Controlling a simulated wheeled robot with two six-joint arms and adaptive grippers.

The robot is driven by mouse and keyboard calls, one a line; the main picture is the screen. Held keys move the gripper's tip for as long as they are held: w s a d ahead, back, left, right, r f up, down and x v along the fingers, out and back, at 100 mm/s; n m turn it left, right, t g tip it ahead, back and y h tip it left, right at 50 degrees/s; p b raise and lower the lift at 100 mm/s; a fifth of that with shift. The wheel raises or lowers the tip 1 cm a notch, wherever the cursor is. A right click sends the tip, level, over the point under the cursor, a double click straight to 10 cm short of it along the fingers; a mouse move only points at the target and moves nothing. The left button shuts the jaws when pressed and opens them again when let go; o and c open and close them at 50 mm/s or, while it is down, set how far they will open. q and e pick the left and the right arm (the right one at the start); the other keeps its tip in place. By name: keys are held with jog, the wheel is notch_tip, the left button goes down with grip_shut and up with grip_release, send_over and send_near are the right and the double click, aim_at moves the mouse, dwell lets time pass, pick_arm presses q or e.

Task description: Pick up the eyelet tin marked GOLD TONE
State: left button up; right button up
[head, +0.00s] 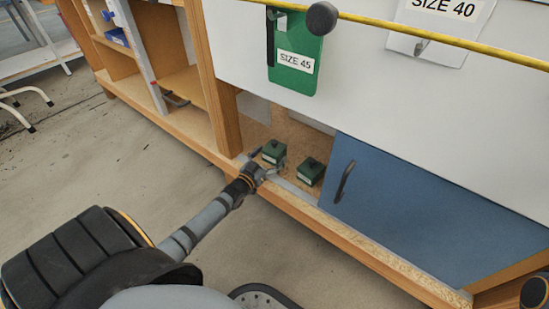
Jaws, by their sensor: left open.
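Two small dark green tins with dark knobs on top stand inside the low open compartment of the bench. The left tin (273,151) is at the fingers of my left gripper (268,163). The right tin (311,171) stands a little further right, near the blue door. Each has a pale label on its front, too small to read, so I cannot tell which is marked GOLD TONE. My left gripper is open, its fingers reaching over the compartment's front edge. I cannot tell whether they touch the left tin. My right gripper is not in view.
A blue door (420,205) with a dark handle (344,182) covers the compartment's right part. A wooden post (228,122) stands left of the opening. A green SIZE 45 plate (294,62) hangs above, below a yellow rod (440,39). The floor in front is clear.

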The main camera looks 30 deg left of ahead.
pick_arm(q)
jog(key=c, duration=1.4)
jog(key=shift+r, duration=0.1)
